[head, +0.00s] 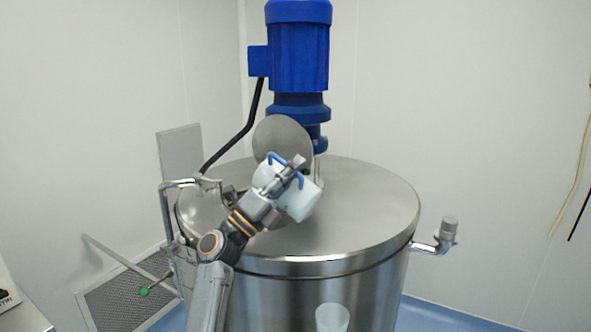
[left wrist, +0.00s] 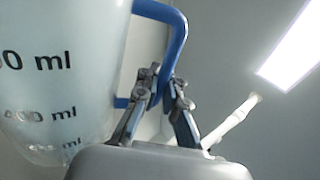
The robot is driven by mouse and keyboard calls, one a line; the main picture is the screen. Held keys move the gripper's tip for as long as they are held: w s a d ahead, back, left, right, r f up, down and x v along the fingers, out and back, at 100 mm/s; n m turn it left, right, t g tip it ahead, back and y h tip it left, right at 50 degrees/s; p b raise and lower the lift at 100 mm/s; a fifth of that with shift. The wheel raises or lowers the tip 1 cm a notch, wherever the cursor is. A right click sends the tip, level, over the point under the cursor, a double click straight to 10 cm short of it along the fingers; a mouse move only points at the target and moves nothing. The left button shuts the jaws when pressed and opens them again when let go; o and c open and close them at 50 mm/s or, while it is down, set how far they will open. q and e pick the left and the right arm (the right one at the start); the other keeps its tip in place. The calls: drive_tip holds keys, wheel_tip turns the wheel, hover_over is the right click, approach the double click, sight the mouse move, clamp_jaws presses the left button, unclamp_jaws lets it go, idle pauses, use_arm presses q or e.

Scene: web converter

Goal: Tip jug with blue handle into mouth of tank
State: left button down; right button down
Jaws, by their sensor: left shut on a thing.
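The jug (head: 300,203) is white and translucent with a blue handle. My left gripper (head: 293,170) is shut on the blue handle and holds the jug tilted above the tank lid. In the left wrist view the jug (left wrist: 60,75) shows ml markings, and the fingers of my left gripper (left wrist: 163,92) close on the handle (left wrist: 178,45). The tank (head: 375,220) is a large steel cylinder. A round steel hatch cover (head: 283,138) stands raised behind the jug. The tank's mouth is hidden behind the jug and gripper. My right gripper is not in view.
A blue motor (head: 298,50) stands on the tank lid behind the jug. A steel pipe with a fitting (head: 448,232) sticks out at the right side. A metal rail frame (head: 170,215) stands at the left. A translucent container (head: 332,318) shows at the bottom edge.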

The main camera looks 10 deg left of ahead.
use_arm(q)
drive_tip(key=shift+w+a+r+n+t+y+p, duration=0.1)
drive_tip(key=shift+a+r+n+t+y+p, duration=0.15)
drive_tip(key=shift+r+n+t+y+p, duration=0.4)
drive_tip(key=shift+w+a+r+n+t+y+p, duration=0.15)
drive_tip(key=shift+a+r+n+t+y+p, duration=0.15)
drive_tip(key=shift+n+t+p, duration=0.55)
drive_tip(key=shift+a+r+n, duration=0.1)
drive_tip(key=shift+r+n, duration=0.1)
drive_tip(key=shift+n, duration=0.3)
drive_tip(key=shift+y, duration=0.35)
drive_tip(key=shift+w+a+r+n+t+y+p, duration=0.15)
drive_tip(key=shift+a+r+n+t+y+p, duration=0.15)
drive_tip(key=shift+n+t+y+p, duration=0.35)
drive_tip(key=shift+w+a+r+n+t+y+p, duration=0.1)
drive_tip(key=shift+a+r+n+t+y+p, duration=0.2)
drive_tip(key=shift+n, duration=0.5)
drive_tip(key=shift+w+a+r+n+t+y+p, duration=0.15)
drive_tip(key=shift+r+n+t+y+p, duration=0.1)
drive_tip(key=shift+n+y+p, duration=0.35)
drive_tip(key=shift+a+r+n, duration=0.1)
drive_tip(key=shift+n, duration=0.25)
